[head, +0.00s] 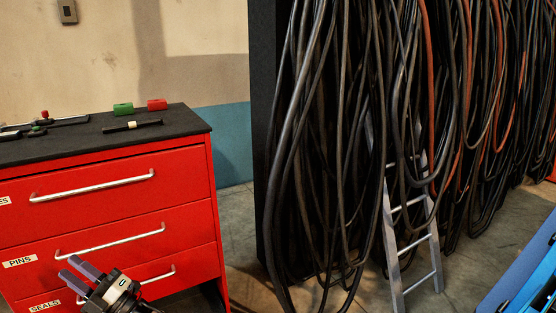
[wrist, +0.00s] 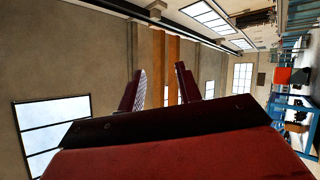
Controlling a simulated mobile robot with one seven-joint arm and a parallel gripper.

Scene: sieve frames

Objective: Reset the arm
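My gripper (head: 68,267) is at the lower left of the head view, in front of the lower drawers of a red cabinet (head: 185,196). Its two grey fingers point up and to the left. In the wrist view my gripper (wrist: 158,75) shows its two fingers standing apart, with nothing between them, so it is open and empty. Most of my arm is out of the head view.
The cabinet's dark top (head: 80,143) holds a green block (head: 123,108), a red block (head: 157,104), a black rod (head: 132,126) and other tools. Hanging cables (head: 330,130) and a ladder (head: 391,245) stand to the right. Floor shows between cabinet and cables.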

